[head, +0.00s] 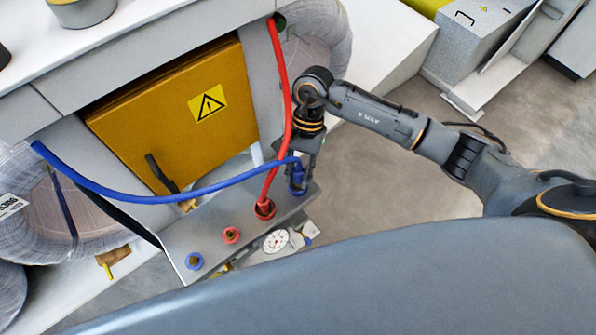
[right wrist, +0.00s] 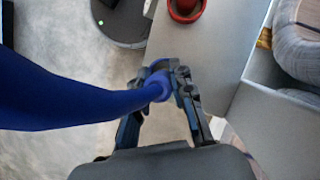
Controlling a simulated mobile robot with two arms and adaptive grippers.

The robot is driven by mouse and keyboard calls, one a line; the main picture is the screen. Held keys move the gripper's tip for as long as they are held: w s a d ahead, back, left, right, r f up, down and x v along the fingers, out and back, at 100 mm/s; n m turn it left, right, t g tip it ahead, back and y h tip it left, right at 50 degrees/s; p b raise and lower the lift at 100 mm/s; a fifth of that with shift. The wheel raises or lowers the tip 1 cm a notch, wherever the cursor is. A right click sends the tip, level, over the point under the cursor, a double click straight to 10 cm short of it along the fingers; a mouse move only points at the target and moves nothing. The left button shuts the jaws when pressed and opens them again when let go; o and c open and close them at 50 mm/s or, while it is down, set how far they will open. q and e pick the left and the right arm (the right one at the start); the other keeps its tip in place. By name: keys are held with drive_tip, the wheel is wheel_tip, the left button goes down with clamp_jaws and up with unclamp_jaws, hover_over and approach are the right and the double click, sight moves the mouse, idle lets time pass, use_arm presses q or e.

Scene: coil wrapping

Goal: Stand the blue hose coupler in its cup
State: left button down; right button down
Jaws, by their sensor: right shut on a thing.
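My right gripper (head: 304,160) is at the right end of the grey ledge, pointing down. It is shut on the blue hose coupler (right wrist: 158,84) at the end of the blue hose (head: 165,198). The hose runs off to the left across the cabinet front. Blue also shows just below the fingers, at the ledge's right end (head: 297,189). The fingers and hose partly hide this spot, so I cannot tell whether the coupler is inside a cup there. My left gripper is not in view.
The red hose (head: 276,95) hangs down to a red cup (head: 265,209) close left of my right gripper. A red ring fitting (head: 231,235) and a round gauge (head: 276,241) are nearby. The yellow cabinet door (head: 170,115) stands behind; wrapped coils flank it.

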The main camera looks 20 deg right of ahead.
sight(298, 182)
drive_tip(key=shift+f, duration=0.6)
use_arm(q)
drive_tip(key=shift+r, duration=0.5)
use_arm(e)
drive_tip(key=shift+f, duration=0.1)
drive_tip(key=shift+f+b, duration=0.3)
drive_tip(key=shift+b, duration=0.05)
drive_tip(key=shift+s+f+b, duration=0.15)
drive_tip(key=shift+f+b, duration=0.2)
drive_tip(key=shift+b, duration=0.15)
drive_tip(key=c, duration=1.5)
unclamp_jaws()
drive_tip(key=shift+s, duration=0.1)
drive_tip(key=o, duration=0.4)
drive_tip(key=shift+f, duration=0.1)
drive_tip(key=shift+c, duration=0.2)
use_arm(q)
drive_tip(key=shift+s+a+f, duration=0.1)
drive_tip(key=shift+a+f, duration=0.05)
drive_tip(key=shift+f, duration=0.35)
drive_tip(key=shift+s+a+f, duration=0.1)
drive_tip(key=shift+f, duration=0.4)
